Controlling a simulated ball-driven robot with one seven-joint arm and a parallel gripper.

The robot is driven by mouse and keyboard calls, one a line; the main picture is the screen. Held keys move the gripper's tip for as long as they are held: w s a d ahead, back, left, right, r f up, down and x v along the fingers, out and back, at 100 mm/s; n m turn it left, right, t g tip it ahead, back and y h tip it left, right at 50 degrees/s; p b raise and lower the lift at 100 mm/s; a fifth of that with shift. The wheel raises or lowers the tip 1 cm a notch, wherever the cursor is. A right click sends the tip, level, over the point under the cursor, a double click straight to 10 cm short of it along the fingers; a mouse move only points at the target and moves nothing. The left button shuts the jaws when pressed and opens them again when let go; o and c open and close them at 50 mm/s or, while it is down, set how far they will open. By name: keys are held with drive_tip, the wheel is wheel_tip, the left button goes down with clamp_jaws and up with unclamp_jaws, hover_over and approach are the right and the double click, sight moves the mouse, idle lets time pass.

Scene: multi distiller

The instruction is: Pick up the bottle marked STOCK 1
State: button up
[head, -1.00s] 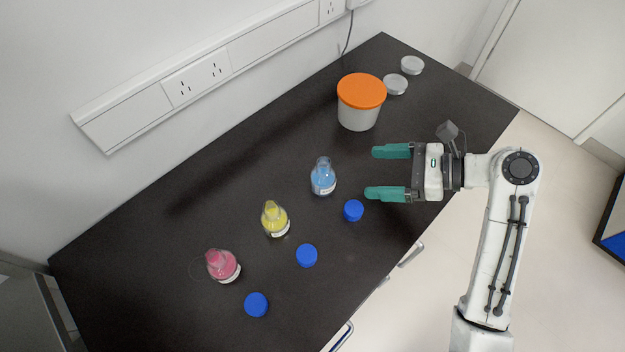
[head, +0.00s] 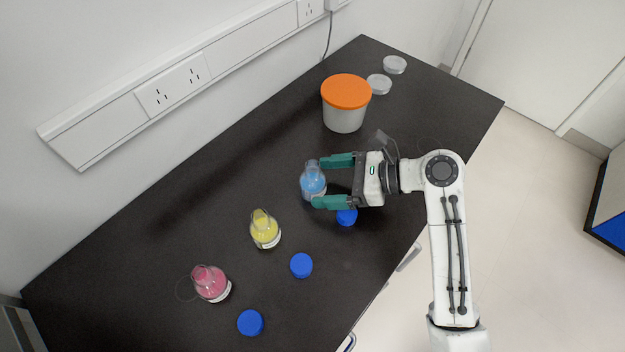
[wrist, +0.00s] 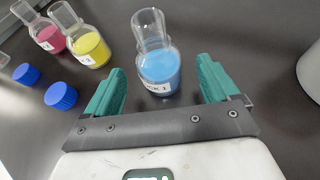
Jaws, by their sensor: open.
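The bottle with blue liquid (head: 311,184) stands upright and uncapped on the dark bench. In the wrist view this blue bottle (wrist: 159,66) has a white label, partly readable and ending in "1". My gripper (head: 319,182) is open, with its green fingertips at the bottle's right side, one at each side of it. In the wrist view my gripper (wrist: 160,66) has the bottle centred between and just beyond its fingers. The lower finger hides part of the bottle in the head view.
A yellow bottle (head: 265,232) and a pink bottle (head: 211,284) stand to the lower left. Blue caps (head: 301,265) lie in front, one partly under my gripper. A white tub with an orange lid (head: 345,112) stands behind. Clear dishes (head: 379,84) lie at the far end.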

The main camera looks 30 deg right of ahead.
sight(325, 181)
drive_tip(key=x, duration=0.3)
drive_tip(key=shift+w+a, duration=0.1)
drive_tip(key=shift+a, duration=0.05)
drive_tip(key=c, duration=1.2)
